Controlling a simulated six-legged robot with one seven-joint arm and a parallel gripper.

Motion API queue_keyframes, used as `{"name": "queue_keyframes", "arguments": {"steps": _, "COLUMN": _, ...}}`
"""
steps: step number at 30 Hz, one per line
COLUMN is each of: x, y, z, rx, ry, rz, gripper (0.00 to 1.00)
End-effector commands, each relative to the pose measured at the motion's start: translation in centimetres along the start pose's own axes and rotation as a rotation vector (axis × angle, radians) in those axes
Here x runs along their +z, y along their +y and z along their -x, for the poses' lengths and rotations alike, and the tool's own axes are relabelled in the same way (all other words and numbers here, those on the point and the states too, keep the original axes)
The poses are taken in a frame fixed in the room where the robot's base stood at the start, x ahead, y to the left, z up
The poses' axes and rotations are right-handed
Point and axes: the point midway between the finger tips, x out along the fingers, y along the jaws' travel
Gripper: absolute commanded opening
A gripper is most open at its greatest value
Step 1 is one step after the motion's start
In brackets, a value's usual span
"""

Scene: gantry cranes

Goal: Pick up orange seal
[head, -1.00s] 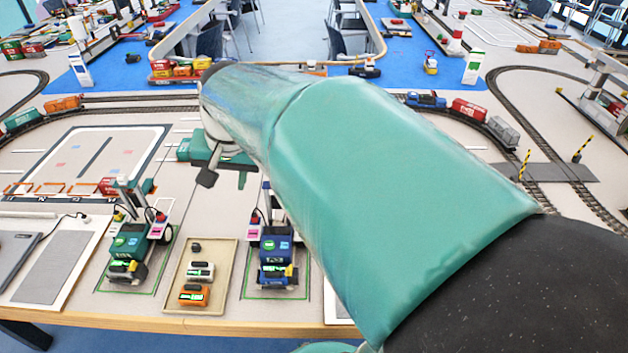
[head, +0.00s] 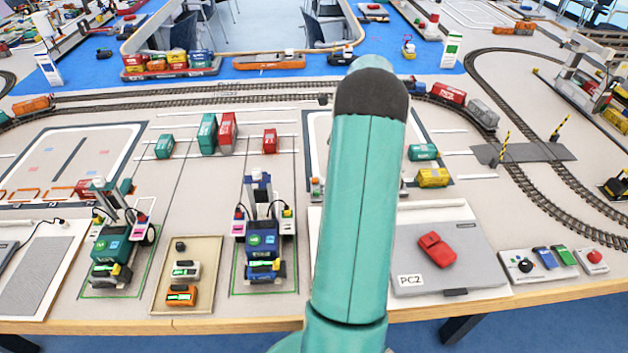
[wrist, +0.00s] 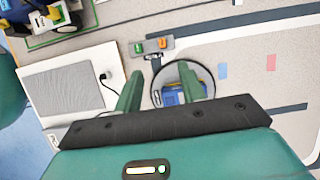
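In the wrist view, a small orange piece (wrist: 162,43) sits beside a small green piece (wrist: 138,47) on a grey holder (wrist: 150,50). I cannot tell whether this orange piece is the seal. In the head view, an orange block (head: 181,296) with a green-lit face lies at the front of a beige tray (head: 209,248). My gripper (wrist: 159,72) is open, with its two green fingers apart and nothing visible held between them. The holder shows beyond the fingertips. My gripper is not visible in the head view, where my arm stands upright.
A dark-rimmed round bin (wrist: 208,73) with something blue inside lies partly behind the right finger. A grey pad (wrist: 72,82) and cable (wrist: 107,86) are left. A green vehicle (head: 112,245) and blue vehicle (head: 262,240) flank the tray.

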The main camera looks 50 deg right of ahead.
Motion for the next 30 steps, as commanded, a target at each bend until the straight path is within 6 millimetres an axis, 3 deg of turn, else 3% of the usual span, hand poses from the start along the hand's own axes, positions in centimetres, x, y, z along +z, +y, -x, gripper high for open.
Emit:
{"name": "queue_keyframes", "arguments": {"steps": 5, "x": -0.6, "y": -0.1, "z": -1.5, "rx": 0.003, "ry": -0.007, "rz": -0.022, "gripper": 0.40}}
{"name": "queue_keyframes", "arguments": {"steps": 15, "x": -0.5, "y": -0.1, "z": -7.7, "rx": 0.003, "ry": -0.006, "rz": -0.018, "gripper": 0.40}}
{"name": "queue_keyframes", "arguments": {"steps": 23, "x": -0.6, "y": -0.2, "z": -9.6, "rx": 0.002, "ry": -0.006, "rz": -0.018, "gripper": 0.40}}
{"name": "queue_keyframes", "arguments": {"steps": 30, "x": -0.7, "y": -0.4, "z": -13.1, "rx": 0.002, "ry": -0.006, "rz": -0.017, "gripper": 0.40}}
